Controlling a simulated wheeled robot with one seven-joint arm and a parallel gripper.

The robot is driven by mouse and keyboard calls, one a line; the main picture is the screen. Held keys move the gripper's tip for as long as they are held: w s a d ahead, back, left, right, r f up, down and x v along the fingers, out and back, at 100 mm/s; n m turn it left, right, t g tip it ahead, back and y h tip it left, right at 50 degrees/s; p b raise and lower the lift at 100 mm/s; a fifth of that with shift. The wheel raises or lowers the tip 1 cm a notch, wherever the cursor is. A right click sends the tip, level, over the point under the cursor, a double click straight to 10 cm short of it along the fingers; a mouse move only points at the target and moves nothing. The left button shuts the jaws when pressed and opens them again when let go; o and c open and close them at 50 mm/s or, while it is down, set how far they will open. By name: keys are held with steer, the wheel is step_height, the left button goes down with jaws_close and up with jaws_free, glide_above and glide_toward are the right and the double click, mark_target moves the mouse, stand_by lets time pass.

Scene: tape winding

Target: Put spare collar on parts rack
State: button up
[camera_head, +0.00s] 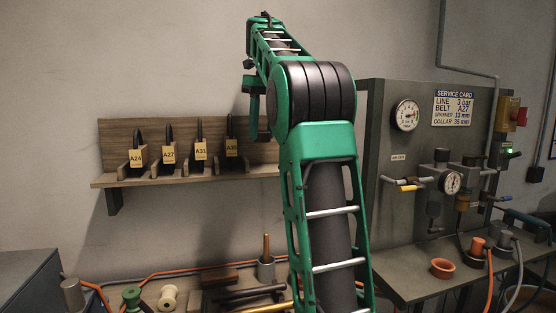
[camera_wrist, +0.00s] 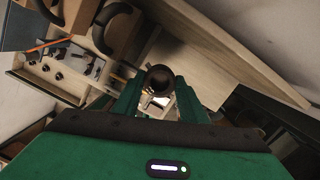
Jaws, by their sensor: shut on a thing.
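My gripper (camera_wrist: 158,98) is shut on a small dark round piece (camera_wrist: 158,78), which I take to be the spare collar. A pale metallic part shows just below it between the fingers. In the head view my gripper hangs in front of the right part of the wooden wall shelf (camera_head: 190,181), which looks like the parts rack, and the held piece cannot be made out there. The shelf holds several dark belts with tags A24 (camera_head: 136,158), A27 (camera_head: 168,156), A31 (camera_head: 200,150) and one more. The shelf board (camera_wrist: 235,60) also crosses the wrist view. My arm hides the shelf's right end.
Below the shelf a bench holds a green spool (camera_head: 131,297), a cream spool (camera_head: 168,297) and dark rods. At right stands a gauge panel (camera_head: 405,150) with a service card (camera_head: 455,108). An orange cup-like ring (camera_head: 442,268) sits on the right bench.

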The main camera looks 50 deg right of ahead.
steer(key=d+f, duration=0.1)
steer(key=d, duration=0.1)
steer(key=d+f, duration=0.2)
steer(key=d, duration=0.1)
steer(key=s+d+f, duration=0.1)
steer(key=d, duration=0.2)
steer(key=shift+d+f, duration=0.1)
steer(key=shift+f, duration=2.25)
steer(key=o, duration=1.2)
steer(key=shift+f, duration=0.1)
step_height(320, 180, up, 12)
steer(key=s, duration=0.1)
steer(key=shift+s, duration=0.35)
